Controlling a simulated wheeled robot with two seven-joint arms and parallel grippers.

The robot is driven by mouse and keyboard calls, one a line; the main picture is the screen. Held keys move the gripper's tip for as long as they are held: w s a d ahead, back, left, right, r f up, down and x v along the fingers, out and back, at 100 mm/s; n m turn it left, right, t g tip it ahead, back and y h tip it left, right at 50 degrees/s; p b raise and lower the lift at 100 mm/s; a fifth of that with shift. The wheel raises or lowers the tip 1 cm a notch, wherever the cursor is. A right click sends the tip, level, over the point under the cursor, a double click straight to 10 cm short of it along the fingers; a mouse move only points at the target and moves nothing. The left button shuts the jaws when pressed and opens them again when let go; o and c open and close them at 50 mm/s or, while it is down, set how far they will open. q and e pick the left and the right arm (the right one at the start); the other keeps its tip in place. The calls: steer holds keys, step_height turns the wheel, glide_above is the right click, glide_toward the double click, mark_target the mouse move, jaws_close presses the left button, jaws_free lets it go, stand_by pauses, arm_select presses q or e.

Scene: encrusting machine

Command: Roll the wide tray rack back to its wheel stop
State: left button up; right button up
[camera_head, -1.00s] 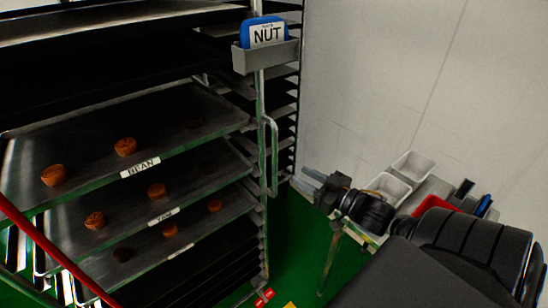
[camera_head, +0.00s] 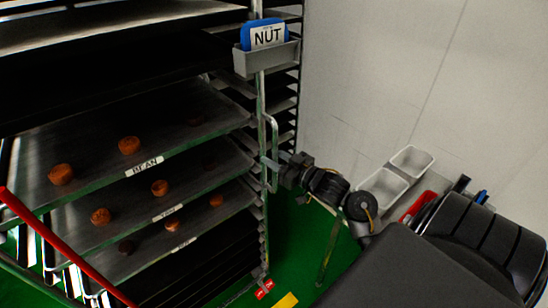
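The wide tray rack (camera_head: 261,95) fills the left half of the head view, with dark trays on several levels. Small brown pieces sit on trays labelled BEAN (camera_head: 144,166) and others. A vertical handle (camera_head: 273,140) runs down the rack's right post. My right gripper (camera_head: 272,162) is at the lower part of this handle, its fingers pointing left. Whether the fingers are closed around the bar is too small to tell. Red and white marks (camera_head: 264,289) lie on the floor by the rack's foot; the wheel stop cannot be made out for certain. My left gripper is not in view.
A grey holder with a blue NUT card (camera_head: 266,38) hangs on the rack post. White bins (camera_head: 385,188) and a red item (camera_head: 418,206) stand right, beyond my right arm. A red bar (camera_head: 60,245) crosses at lower left. Green floor (camera_head: 300,235) shows between rack and arm.

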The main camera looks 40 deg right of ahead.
jaws_close()
